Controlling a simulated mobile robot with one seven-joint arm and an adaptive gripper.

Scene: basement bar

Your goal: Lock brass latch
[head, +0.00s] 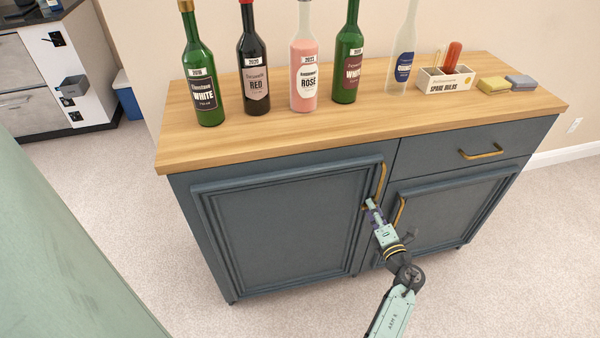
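A dark blue cabinet (285,225) with a wooden top stands in front of me, and its two doors look shut. My gripper (370,203) is at the right edge of the left door (280,220), just below that door's brass handle (381,180). A small brass-coloured piece (364,208) shows beside the fingertips. It may be part of the brass latch, but my gripper covers most of that spot. I cannot tell whether the latch is locked, whether the fingers touch it, or whether they are open or shut.
The right door's brass handle (399,212) is close to my gripper's right. A drawer handle (481,152) is above the right door. Several bottles (305,75), a spare bulbs box (445,80) and sponges (494,85) stand on the top. Carpet (500,285) in front is clear.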

